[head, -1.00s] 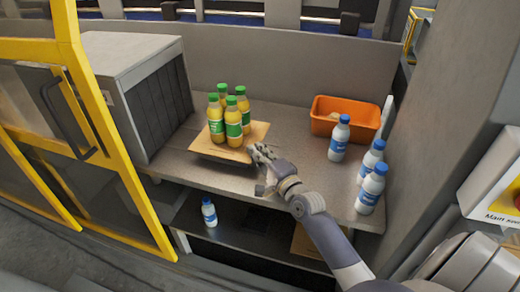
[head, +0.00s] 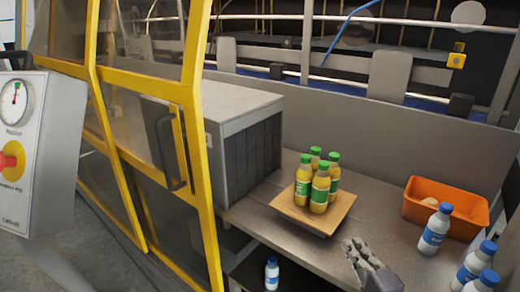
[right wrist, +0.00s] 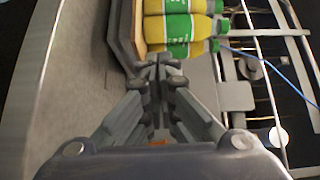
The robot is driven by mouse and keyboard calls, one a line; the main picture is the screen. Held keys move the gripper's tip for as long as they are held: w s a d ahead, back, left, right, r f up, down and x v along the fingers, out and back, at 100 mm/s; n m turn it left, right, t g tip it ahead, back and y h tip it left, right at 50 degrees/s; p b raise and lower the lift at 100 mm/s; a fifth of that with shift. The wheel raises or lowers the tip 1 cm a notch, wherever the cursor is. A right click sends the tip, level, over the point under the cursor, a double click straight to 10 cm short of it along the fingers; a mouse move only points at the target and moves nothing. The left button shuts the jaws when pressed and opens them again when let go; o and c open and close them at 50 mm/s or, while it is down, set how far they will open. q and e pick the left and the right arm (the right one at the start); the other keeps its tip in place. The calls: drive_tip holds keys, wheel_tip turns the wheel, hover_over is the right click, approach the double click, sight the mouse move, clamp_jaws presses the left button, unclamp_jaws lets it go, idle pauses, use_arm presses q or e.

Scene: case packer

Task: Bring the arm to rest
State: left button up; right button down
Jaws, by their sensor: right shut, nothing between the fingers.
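My right gripper (head: 358,250) is over the table at the lower right of the head view, in front of a wooden board and apart from it. In the right wrist view its fingers (right wrist: 158,75) are shut with nothing between them. The board (head: 330,222) bears several upright yellow bottles with green caps (head: 320,188). These bottles also show in the right wrist view (right wrist: 182,27), beyond the fingertips. My left gripper is not in view.
An orange bin (head: 447,208) stands at the right of the table, with blue-capped white bottles (head: 434,230) near it. Another white bottle (head: 271,274) is on the lower shelf. A grey box-shaped housing (head: 240,150) and a yellow-framed door (head: 205,150) are to the left.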

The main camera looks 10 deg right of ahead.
drive_tip(key=s+a+f+n+g+y, duration=0.3)
drive_tip(key=s+a+f+n+g, duration=0.15)
drive_tip(key=a+f+n, duration=0.35)
drive_tip(key=s+a+f+n+g+h, duration=0.15)
drive_tip(key=s+f+n+g, duration=0.35)
drive_tip(key=s, duration=0.5)
drive_tip(key=s+a+f+n+g+h, duration=0.1)
drive_tip(key=s+a+f+n+g, duration=0.2)
drive_tip(key=s+n+g, duration=0.35)
drive_tip(key=s+f, duration=0.3)
drive_tip(key=f, duration=1.1)
drive_tip(key=s+f, duration=0.2)
drive_tip(key=f, duration=1.2)
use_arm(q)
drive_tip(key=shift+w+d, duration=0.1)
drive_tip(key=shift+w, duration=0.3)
use_arm(e)
drive_tip(key=s+d+f+g, duration=0.1)
drive_tip(key=s+d+f, duration=0.1)
drive_tip(key=s+f, duration=1.2)
drive_tip(key=shift+s+d+f+n, duration=0.15)
drive_tip(key=shift+s+d+n, duration=0.25)
drive_tip(key=shift+s, duration=0.75)
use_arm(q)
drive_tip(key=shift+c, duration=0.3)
use_arm(e)
drive_tip(key=shift+h, duration=0.25)
